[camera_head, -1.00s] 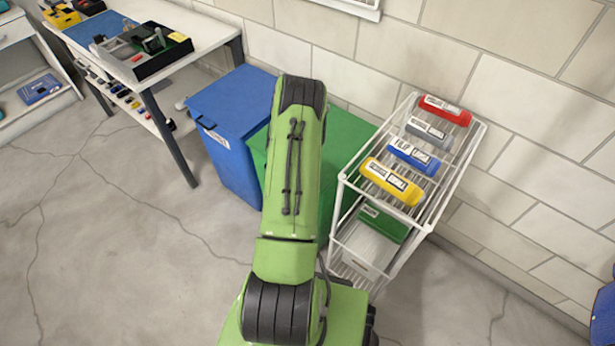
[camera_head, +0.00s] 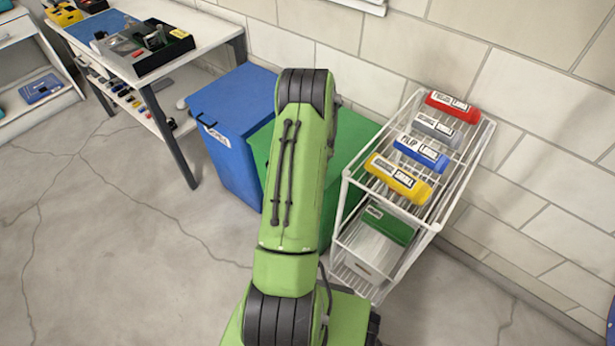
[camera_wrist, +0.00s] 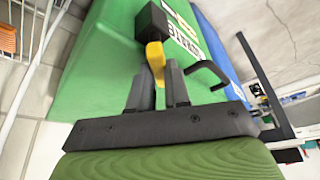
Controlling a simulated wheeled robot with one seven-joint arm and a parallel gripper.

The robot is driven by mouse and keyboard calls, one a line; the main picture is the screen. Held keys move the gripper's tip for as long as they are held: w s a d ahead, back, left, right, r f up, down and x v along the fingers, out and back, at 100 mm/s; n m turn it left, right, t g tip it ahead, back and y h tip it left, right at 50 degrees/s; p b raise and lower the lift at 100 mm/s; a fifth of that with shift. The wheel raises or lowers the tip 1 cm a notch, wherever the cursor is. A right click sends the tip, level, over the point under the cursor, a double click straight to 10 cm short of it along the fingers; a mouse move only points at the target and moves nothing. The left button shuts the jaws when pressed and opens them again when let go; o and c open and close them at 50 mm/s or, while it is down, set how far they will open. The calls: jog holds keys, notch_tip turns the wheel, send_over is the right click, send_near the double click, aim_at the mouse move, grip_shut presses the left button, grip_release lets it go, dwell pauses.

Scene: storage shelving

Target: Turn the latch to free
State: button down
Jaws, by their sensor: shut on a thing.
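The latch is a yellow lever (camera_wrist: 156,60) hanging from a black block (camera_wrist: 152,22) on the green bin (camera_wrist: 112,62), in the wrist view. My gripper (camera_wrist: 158,76) is shut on the yellow lever, with a dark finger on either side of its lower end. A black bar handle (camera_wrist: 208,70) is just right of the fingers. In the head view the green bin (camera_head: 348,150) is partly hidden behind my arm. The latch and my gripper are hidden there.
A blue bin (camera_head: 235,105) stands left of the green one. A white wire rack (camera_head: 345,215) with several coloured cases stands close on the right. A workbench (camera_head: 205,35) is at the back left. The floor at left is clear.

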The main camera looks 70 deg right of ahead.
jog(key=n, duration=0.2)
jog(key=n+t+y+b, duration=0.1)
jog(key=n+b, duration=0.1)
jog(key=n, duration=0.1)
jog(key=shift+w+a+n+t+y, duration=0.2)
jog(key=shift+a+n+t+y, duration=0.05)
jog(key=shift+n+t+y, duration=0.05)
dwell(0.4)
jog(key=c, duration=1.1)
grip_release()
